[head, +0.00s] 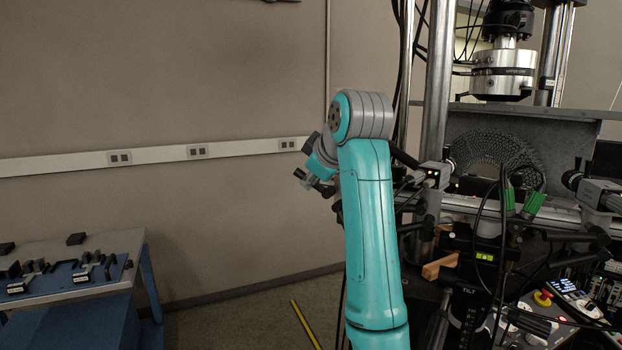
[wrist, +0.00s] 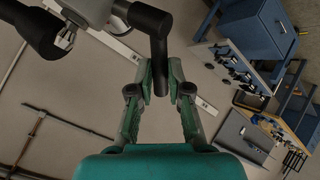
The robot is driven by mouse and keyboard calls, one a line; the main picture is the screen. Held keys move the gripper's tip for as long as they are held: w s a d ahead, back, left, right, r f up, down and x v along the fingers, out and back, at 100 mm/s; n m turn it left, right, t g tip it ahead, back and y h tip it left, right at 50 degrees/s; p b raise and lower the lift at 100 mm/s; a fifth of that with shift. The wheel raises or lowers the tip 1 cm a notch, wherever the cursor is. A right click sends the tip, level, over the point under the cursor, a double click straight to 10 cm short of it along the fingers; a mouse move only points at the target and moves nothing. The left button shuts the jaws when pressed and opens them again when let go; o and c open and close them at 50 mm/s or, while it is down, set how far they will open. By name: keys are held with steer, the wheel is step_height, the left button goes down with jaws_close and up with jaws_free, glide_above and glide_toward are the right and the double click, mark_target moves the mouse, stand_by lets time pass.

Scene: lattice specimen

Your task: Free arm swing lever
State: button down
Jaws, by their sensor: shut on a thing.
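In the wrist view a dark L-shaped lever (wrist: 158,48) comes down from a pale grey body at the top. Its straight lower part hangs between the two fingers of my gripper (wrist: 159,80). The fingers, grey with green sides, are closed on the lever's lower part from both sides. In the head view my teal arm stands in front of the test machine, and its wrist end bends left behind the elbow. I cannot make out the gripper or lever clearly there.
A dark cylinder with a metal chuck (wrist: 62,38) is at the upper left of the wrist view. In the head view, a test frame with a steel column (head: 438,90), cables and a control panel (head: 565,300) fills the right. A blue-topped bench (head: 70,280) stands left; open floor lies between.

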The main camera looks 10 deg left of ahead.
steer(key=shift+s+d+r+m+t+y, duration=0.2)
steer(key=shift+d+m+t+y, duration=0.25)
steer(key=shift+y, duration=0.55)
steer(key=c, duration=1)
jaws_free()
steer(key=shift+w, duration=0.1)
steer(key=shift+r, duration=0.1)
steer(key=shift+v, duration=3.2)
steer(key=shift+s+a+v, duration=0.1)
steer(key=shift+a+v, duration=0.1)
steer(key=shift+v, duration=1.85)
steer(key=shift+s+a+v, duration=0.15)
steer(key=shift+v, duration=1.95)
